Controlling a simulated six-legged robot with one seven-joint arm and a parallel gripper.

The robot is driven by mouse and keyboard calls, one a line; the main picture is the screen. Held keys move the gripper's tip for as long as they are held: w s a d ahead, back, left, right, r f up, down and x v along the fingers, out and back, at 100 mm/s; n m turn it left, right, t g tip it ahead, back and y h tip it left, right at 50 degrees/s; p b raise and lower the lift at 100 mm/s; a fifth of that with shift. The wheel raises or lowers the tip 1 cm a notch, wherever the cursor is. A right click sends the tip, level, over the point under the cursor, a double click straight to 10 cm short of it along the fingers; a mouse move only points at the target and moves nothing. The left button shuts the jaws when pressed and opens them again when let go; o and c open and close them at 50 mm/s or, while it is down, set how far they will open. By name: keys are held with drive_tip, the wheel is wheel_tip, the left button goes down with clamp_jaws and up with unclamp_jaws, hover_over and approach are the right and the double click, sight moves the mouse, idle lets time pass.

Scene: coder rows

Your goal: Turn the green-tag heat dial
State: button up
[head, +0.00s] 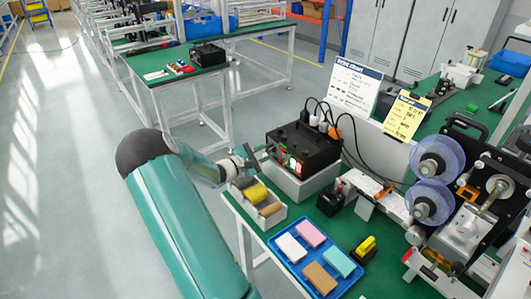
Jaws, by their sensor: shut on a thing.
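A black control box (303,143) stands on a pale block at the back left corner of the green bench. Its front carries small lit displays in red and green (295,165). My gripper (262,158) reaches in from the left and is shut on a dial at the left part of the box's front. The dial itself is mostly hidden by the fingers, and the tags are too small to read. Cables with white and orange plugs (323,127) rise from the top of the box.
A grey bin with yellow and brown rolls (257,192) sits just below my gripper. A blue tray (325,287) holds several coloured blocks in front. A coder machine with clear blue reels (437,158) fills the right. Signs stand behind. Open floor lies left.

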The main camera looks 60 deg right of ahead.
drive_tip(key=o, duration=0.7)
drive_tip(key=v, duration=1.3)
drive_tip(key=shift+w+a, duration=0.2)
drive_tip(key=shift+a, duration=0.15)
drive_tip(key=s+a+r+m+t+y, duration=0.1)
drive_tip(key=a+r+t+y, duration=0.3)
drive_tip(key=a, duration=1.1)
drive_tip(key=s+a+r+m+t+y, duration=0.2)
drive_tip(key=a+r+t+y, duration=0.3)
drive_tip(key=a, duration=1)
drive_tip(key=s+a+r+m+t+y, duration=0.1)
drive_tip(key=s+a+r+t+y, duration=0.3)
drive_tip(key=a, duration=1.1)
wheel_tip(320, 180, up, 5)
drive_tip(key=y, duration=0.3)
drive_tip(key=shift+m+t, duration=0.3)
drive_tip(key=shift+t, duration=0.1)
